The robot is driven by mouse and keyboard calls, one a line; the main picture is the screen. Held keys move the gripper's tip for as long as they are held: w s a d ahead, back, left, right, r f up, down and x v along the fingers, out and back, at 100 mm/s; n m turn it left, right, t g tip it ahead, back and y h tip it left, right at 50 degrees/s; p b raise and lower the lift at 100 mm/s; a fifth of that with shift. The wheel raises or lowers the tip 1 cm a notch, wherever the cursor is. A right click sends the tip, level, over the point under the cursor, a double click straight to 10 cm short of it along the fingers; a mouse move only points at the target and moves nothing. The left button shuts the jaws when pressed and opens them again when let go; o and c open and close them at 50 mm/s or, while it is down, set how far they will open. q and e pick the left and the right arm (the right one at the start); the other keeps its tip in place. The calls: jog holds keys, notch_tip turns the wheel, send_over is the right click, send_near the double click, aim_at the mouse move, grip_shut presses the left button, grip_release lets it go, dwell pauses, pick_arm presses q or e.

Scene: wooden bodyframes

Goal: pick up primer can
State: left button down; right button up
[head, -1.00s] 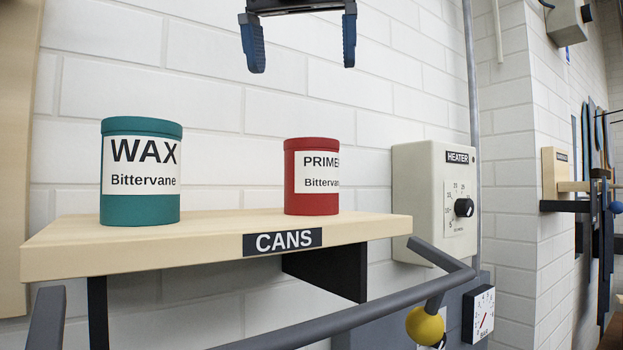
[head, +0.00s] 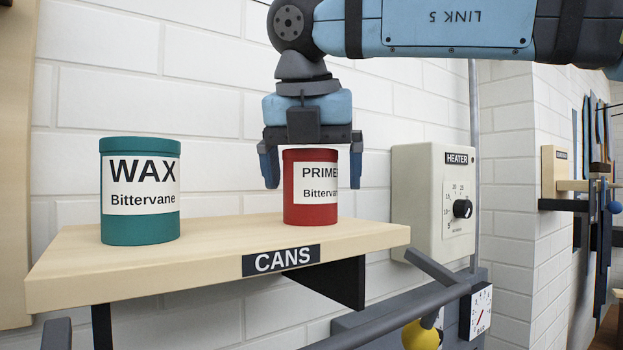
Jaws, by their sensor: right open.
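The red primer can (head: 312,210) stands upright on the wooden shelf (head: 215,240) in the head view, its white label partly cut off by the can's curve. My right gripper (head: 313,170) is above and around the top of the can, pointing down. Its fingers are open, one on the left of the can and one on the right. A gap shows between the left finger and the can; on the right I cannot tell whether there is contact. The can still rests on the shelf. My left gripper is not in view.
A teal wax can (head: 140,222) stands on the same shelf to the left, with free room between the cans. A heater box (head: 425,215) is on the wall to the right. A grey rail (head: 395,325) with a yellow ball (head: 421,335) runs below the shelf.

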jog(key=shift+s, duration=0.15)
jog(key=shift+a, duration=0.1)
jog(key=c, duration=1.2)
jog(key=shift+r, duration=0.15)
